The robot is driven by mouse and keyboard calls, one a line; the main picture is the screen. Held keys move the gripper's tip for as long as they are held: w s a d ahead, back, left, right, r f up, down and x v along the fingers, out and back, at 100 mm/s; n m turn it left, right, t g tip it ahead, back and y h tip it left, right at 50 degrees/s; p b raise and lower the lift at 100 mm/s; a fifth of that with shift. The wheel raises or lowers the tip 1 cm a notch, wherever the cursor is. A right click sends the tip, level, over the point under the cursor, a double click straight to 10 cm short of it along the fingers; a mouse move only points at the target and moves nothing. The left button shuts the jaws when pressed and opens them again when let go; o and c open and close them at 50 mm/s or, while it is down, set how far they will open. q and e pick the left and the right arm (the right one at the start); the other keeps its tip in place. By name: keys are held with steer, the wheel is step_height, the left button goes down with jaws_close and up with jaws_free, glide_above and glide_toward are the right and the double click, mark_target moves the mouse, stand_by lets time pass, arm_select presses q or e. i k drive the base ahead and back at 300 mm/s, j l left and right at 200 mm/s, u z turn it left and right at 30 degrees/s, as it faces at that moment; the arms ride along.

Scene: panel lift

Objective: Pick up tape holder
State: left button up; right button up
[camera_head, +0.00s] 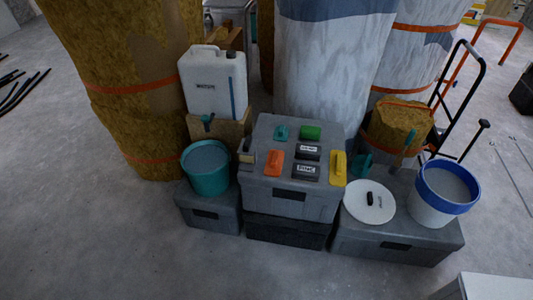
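On the lid of a grey toolbox (262,186) in the middle lie several small tools. There is a teal one (282,132), a green one (311,132), an orange one (274,162) and a yellow one (338,167). Two dark labelled packs (306,171) lie among them, and a tan and dark piece (247,157) sits at the left edge. I cannot tell which is the tape holder. Neither of my grippers is in the head view.
A teal bucket (208,180) stands left of the toolbox, a white jug (211,82) behind it. On the right case (395,248) are a white lid (368,203) and a blue-rimmed bucket (433,211). Large wrapped rolls (335,60) stand behind.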

mark_target(248, 150)
steer(key=i+j+z, duration=0.1)
steer(key=j+z, duration=0.15)
steer(key=z, duration=0.2)
steer(key=i+j+z, duration=0.1)
steer(key=j+z, duration=0.5)
steer(key=z, duration=0.25)
steer(key=j+z, duration=0.4)
steer(key=l, duration=0.05)
